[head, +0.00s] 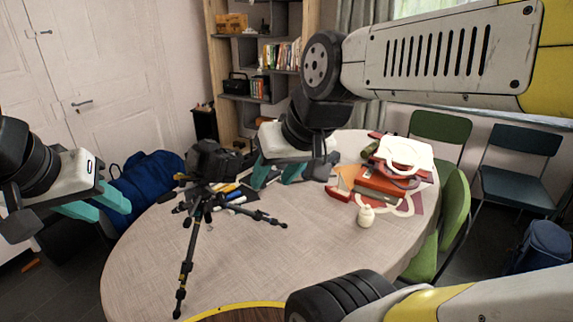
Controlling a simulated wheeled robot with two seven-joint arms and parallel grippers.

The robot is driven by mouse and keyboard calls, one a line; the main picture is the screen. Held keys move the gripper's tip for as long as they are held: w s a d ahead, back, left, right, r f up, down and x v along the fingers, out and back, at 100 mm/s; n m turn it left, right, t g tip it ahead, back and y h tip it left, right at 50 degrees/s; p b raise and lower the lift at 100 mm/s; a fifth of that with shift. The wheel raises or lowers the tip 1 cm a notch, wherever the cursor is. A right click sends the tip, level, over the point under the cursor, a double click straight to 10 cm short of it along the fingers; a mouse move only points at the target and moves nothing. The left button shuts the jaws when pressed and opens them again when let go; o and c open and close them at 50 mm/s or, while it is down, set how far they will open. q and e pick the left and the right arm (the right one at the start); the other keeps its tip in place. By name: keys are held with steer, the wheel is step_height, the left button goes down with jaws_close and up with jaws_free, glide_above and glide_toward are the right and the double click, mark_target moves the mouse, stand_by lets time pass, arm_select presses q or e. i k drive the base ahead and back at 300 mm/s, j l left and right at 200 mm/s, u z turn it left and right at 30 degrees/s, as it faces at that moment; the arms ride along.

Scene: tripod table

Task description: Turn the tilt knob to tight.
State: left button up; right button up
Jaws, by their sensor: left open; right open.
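A black tripod (187,258) stands on the round table (240,265) with its legs spread. A dark camera or head unit (210,160) sits on top of it. The tilt knob is too small and dark to make out against the head. My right gripper (275,177) has teal fingers spread apart and empty, just right of the tripod head; contact cannot be told. My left gripper (97,206) is open and empty, left of the tripod, apart from it and near the table's left side.
Pens or markers (232,193) lie behind the tripod. A blue bag (148,181) is behind at left; green chairs (440,128) stand at right. The table's front is clear.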

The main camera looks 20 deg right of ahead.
mark_target(221, 196)
steer(key=k+l+u, duration=0.15)
steer(key=k+l, duration=0.25)
steer(key=k+l+u, duration=0.15)
steer(key=k+l, duration=0.2)
steer(key=k, duration=0.1)
